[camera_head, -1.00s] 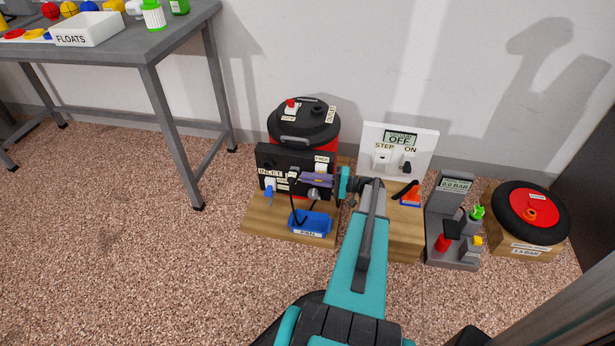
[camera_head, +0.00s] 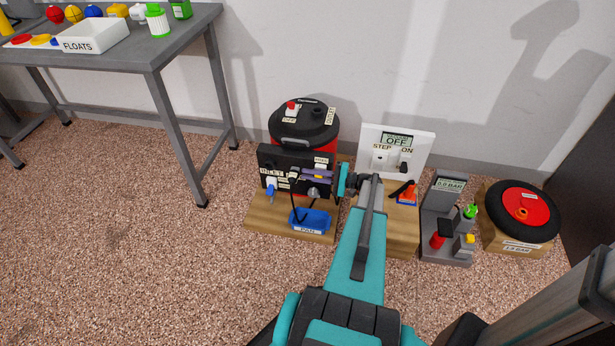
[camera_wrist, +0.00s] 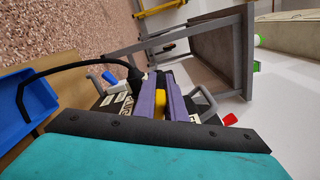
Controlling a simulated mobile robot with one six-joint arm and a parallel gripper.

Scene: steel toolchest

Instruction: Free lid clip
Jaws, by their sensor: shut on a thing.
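A red drum (camera_head: 304,144) with a black lid (camera_head: 303,118) stands on a wooden board behind a black panel. A grey loop-shaped clip or handle (camera_head: 295,142) shows at the lid's front edge, and in the wrist view (camera_wrist: 206,102). I cannot tell whether it is the lid clip. My gripper (camera_head: 317,175) is at the right part of the panel, below the loop and apart from it. In the wrist view its purple fingers (camera_wrist: 160,101) are closed about a small yellow piece (camera_wrist: 161,99). What this piece belongs to is hidden.
A blue pan (camera_head: 310,222) lies before the panel, with a black hose (camera_head: 293,207) running to it. Right stand a white switch board (camera_head: 420,150), a grey pressure stand (camera_head: 447,205) and a wheel (camera_head: 518,212). A grey table (camera_head: 130,50) is left; floor in front is clear.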

